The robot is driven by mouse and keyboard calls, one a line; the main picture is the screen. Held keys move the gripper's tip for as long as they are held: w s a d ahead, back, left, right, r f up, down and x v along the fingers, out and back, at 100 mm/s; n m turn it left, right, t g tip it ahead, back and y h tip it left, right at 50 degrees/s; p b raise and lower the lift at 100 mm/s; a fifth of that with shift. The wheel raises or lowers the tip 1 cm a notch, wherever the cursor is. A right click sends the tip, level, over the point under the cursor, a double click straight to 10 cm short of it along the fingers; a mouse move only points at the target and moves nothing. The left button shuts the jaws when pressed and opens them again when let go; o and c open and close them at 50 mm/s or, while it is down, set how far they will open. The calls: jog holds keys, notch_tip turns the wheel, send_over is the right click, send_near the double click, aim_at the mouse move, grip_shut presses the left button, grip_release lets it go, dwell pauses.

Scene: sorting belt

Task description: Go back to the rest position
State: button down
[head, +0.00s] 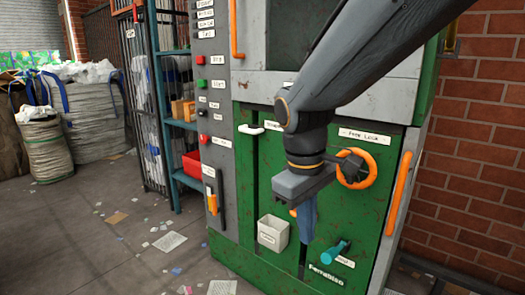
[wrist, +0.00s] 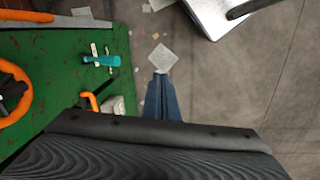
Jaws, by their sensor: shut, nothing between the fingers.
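My gripper (head: 307,228) hangs fingers down in front of the green machine (head: 270,180) in the head view. Its blue fingers are together with nothing between them. In the wrist view the closed blue fingertips (wrist: 160,76) point over the concrete floor, beside the green machine panel (wrist: 60,105). The small white bin (head: 273,233) on the panel is left of the fingers in the head view. The teal handle (head: 335,252) is low to their right. I cannot tell the exact gap between fingers and panel.
An orange handwheel (head: 355,168) sits behind and right of my wrist. Orange grab handles (head: 399,193) and a grey button column (head: 213,110) flank the panel. A blue shelf rack (head: 175,120) and full sacks (head: 95,110) stand left. Scattered paper lies on otherwise open floor (head: 110,225).

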jog(key=s+d+f+m+y+p, duration=0.1)
jog(key=s+d+f+m+y, duration=0.15)
jog(key=s+m, duration=0.65)
jog(key=s+d+r+h+p, duration=0.1)
jog(key=d+r+p, duration=0.6)
jog(key=p, duration=0.8)
jog(key=shift+s+d+r+n+g, duration=0.15)
jog(key=shift+s+d+n+g, duration=0.25)
jog(key=shift+s, duration=0.35)
jog(key=shift+a, duration=0.1)
